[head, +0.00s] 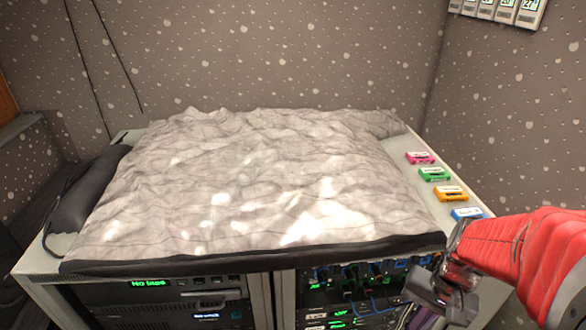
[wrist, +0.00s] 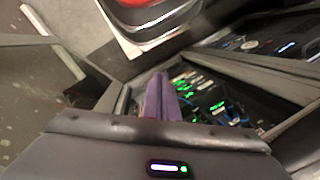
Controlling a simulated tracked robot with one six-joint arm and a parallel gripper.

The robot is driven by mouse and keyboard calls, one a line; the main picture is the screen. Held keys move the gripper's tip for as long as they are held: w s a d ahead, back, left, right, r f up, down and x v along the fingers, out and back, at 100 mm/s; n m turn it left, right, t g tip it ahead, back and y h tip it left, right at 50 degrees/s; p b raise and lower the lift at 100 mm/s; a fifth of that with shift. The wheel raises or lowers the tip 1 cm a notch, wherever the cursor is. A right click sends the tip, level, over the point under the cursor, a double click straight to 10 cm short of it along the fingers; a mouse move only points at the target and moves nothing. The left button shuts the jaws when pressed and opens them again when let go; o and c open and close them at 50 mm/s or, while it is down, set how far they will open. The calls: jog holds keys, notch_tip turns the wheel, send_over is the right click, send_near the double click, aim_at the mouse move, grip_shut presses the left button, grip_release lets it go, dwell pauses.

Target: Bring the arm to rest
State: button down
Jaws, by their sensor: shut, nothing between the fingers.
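My gripper (head: 440,292) hangs at the lower right in the head view, at the end of my red arm. It is in front of the right front corner of the desk, near the rack bay, and apart from the cassettes on top. In the wrist view, the narrow purple fingers (wrist: 160,98) are together with nothing between them. Behind them in that view are cables and green lights of the rack (wrist: 205,100). I cannot tell how far the fingertips are from the rack.
A crumpled pale cover (head: 240,185) lies over most of the desk. Pink (head: 420,158), green (head: 435,174), orange (head: 451,194) and blue (head: 467,214) cassettes line its right edge. A dark rolled bundle (head: 85,192) lies at left. Speckled walls stand behind and right.

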jog(key=a+r+n+t+h, duration=0.2)
jog(key=a+r+n+t, duration=0.4)
jog(key=a+r, duration=0.6)
notch_tip(320, 180, up, 4)
jog(key=shift+n, duration=0.5)
jog(key=c, duration=2.5)
grip_release()
jog(key=shift+w, duration=0.1)
